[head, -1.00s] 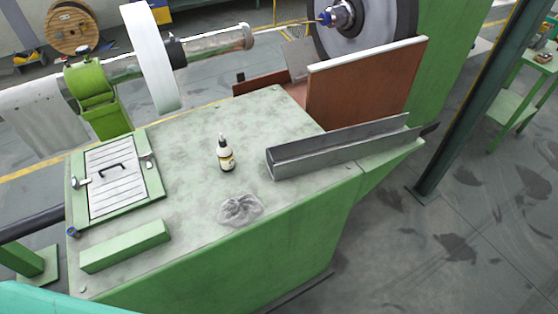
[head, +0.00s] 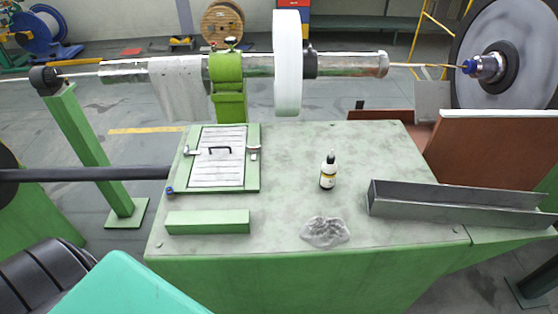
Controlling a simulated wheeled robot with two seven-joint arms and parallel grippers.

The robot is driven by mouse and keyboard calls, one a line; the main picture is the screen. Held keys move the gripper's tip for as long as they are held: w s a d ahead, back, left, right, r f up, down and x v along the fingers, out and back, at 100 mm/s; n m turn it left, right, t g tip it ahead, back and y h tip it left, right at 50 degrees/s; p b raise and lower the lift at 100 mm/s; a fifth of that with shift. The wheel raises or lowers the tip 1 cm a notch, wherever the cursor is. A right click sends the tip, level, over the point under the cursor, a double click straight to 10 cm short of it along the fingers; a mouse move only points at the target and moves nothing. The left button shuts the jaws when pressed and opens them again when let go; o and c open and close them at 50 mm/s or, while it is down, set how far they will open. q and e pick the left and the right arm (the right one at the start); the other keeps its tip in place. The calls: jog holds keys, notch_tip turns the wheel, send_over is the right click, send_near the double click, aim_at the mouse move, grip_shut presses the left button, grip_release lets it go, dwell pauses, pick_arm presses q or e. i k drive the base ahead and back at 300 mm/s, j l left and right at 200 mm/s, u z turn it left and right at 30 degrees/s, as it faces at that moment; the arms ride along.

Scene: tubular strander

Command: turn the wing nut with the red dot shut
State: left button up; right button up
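A green hatch frame (head: 252,178) with a pale slatted lid (head: 217,170) and a black handle (head: 220,150) lies on the green bench. A small metal fastener (head: 191,150) sits at the lid's left edge, and another (head: 254,152) at its right edge. A green clamp (head: 229,88) grips the shiny tube behind the bench, with small dark and light fittings (head: 231,43) on top. Neither gripper is in view.
On the bench (head: 290,180) are a dropper bottle (head: 328,171), a crumpled rag (head: 325,232), a green bar (head: 208,222) and a grey metal channel (head: 455,205). A white disc (head: 288,65) and a hanging cloth (head: 180,88) are on the tube.

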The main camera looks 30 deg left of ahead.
aim_at(253, 150)
jog(key=u, duration=0.95)
jog(key=l, duration=0.15)
